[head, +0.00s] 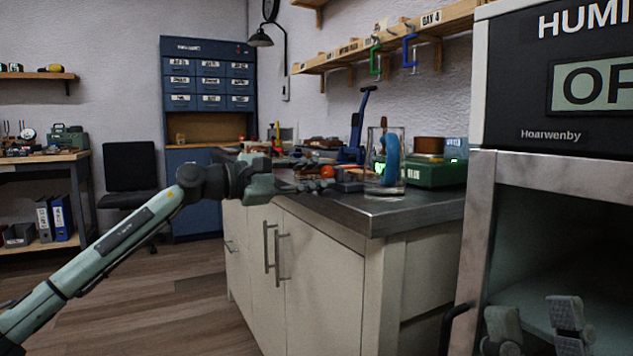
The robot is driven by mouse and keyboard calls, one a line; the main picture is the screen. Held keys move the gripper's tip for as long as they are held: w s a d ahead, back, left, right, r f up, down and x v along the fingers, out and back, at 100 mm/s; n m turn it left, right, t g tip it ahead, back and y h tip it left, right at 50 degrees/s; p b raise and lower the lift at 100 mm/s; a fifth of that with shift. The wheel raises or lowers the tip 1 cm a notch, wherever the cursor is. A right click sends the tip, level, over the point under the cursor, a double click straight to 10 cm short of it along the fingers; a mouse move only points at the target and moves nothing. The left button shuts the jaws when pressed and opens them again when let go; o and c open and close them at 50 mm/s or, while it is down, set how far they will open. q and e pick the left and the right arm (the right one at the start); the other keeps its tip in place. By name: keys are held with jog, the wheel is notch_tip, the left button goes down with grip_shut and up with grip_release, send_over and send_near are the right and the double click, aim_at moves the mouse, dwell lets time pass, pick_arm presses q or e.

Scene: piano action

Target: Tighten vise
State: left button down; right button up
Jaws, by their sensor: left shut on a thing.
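My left gripper (315,184) reaches in from the left to the near edge of the workbench (395,213). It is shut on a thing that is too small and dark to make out. I cannot pick out a vise with certainty. A blue metal device with a tall upright lever (357,125) stands on the bench behind and to the right of this gripper, and its lower part is partly hidden by clutter. My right gripper (535,325) shows at the lower right, its two fingers apart, with nothing seen between them.
A glass jar with a blue ring-shaped item (391,160) and a green box (435,173) stand on the bench's right. A humidity cabinet (482,190) borders it. Drawers (210,82) and a chair (130,165) are behind. Floor (175,300) at left is clear.

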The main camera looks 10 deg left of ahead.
dwell(0.4)
pick_arm(q)
jog(key=c, duration=1.2)
grip_release()
jog(key=shift+v, duration=4.05)
